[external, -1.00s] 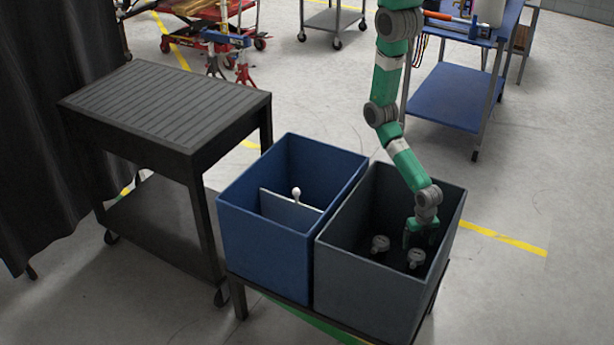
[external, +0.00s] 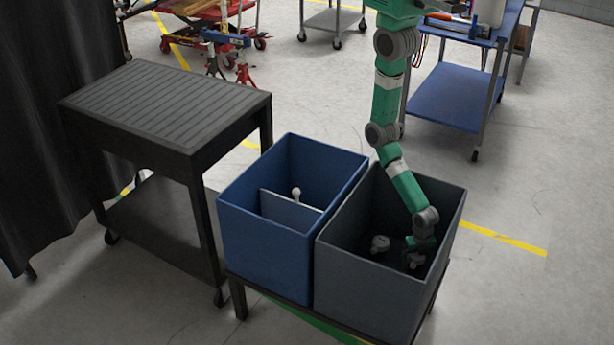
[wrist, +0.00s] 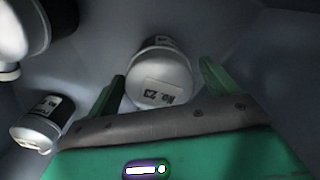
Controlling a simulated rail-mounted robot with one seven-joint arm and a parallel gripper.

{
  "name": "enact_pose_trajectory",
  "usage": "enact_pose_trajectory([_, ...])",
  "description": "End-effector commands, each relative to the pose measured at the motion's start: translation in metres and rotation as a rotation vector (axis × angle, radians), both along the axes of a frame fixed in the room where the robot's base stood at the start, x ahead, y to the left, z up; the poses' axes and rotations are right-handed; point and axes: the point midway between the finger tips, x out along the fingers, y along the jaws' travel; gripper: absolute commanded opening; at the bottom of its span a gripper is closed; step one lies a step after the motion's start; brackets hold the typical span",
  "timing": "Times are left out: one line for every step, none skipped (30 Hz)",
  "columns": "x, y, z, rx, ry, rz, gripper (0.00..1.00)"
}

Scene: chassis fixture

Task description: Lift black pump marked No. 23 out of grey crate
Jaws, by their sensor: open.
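The pump marked No. 23 (wrist: 160,75) shows a round pale end with its label in the wrist view, rather than black. It lies between the two fingers of my gripper (wrist: 163,86), which are open with a gap to the right finger. In the external view my gripper (external: 420,243) is down inside the grey crate (external: 365,290).
Another labelled pump (wrist: 42,125) lies left of my gripper, and a further pale and black one (wrist: 22,30) is at the upper left. The blue crate (external: 262,255) with a divider stands left of the grey crate. A black cart (external: 165,105) is farther left.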

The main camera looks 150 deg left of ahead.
Motion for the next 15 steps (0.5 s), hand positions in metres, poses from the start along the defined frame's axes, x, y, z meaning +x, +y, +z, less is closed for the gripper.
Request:
enact_pose_trajectory([0.0004, 0.0, -0.0025, 0.0, 0.0, 0.0, 0.86])
enact_pose_trajectory([0.0004, 0.0, -0.0014, 0.0, -0.001, 0.0, 0.86])
enact_pose_trajectory([0.0004, 0.0, -0.0004, 0.0, -0.001, 0.0, 0.86])
enact_pose_trajectory([0.0004, 0.0001, -0.0003, 0.0, -0.001, 0.0, 0.86])
enact_pose_trajectory([0.0004, 0.0001, -0.0002, 0.0, -0.001, 0.0, 0.86])
enact_pose_trajectory([0.0004, 0.0001, -0.0002, 0.0, -0.001, 0.0, 0.8])
enact_pose_trajectory([0.0004, 0.0001, -0.0001, 0.0, -0.001, 0.0, 0.74])
enact_pose_trajectory([0.0004, 0.0001, -0.0001, 0.0, -0.001, 0.0, 0.68])
enact_pose_trajectory([0.0003, 0.0001, -0.0001, 0.0, -0.001, 0.0, 0.6])
enact_pose_trajectory([0.0003, 0.0001, -0.0001, 0.0, -0.001, 0.0, 0.55])
enact_pose_trajectory([0.0003, 0.0001, -0.0001, 0.0, -0.001, 0.0, 0.49])
enact_pose_trajectory([0.0003, 0.0001, -0.0001, 0.0, -0.001, 0.0, 0.41])
enact_pose_trajectory([0.0002, 0.0001, -0.0001, 0.0, 0.0, 0.0, 0.35])
enact_pose_trajectory([0.0002, 0.0001, -0.0001, 0.0, 0.0, 0.0, 0.29])
enact_pose_trajectory([0.0002, 0.0001, -0.0001, 0.0, 0.0, 0.0, 0.21])
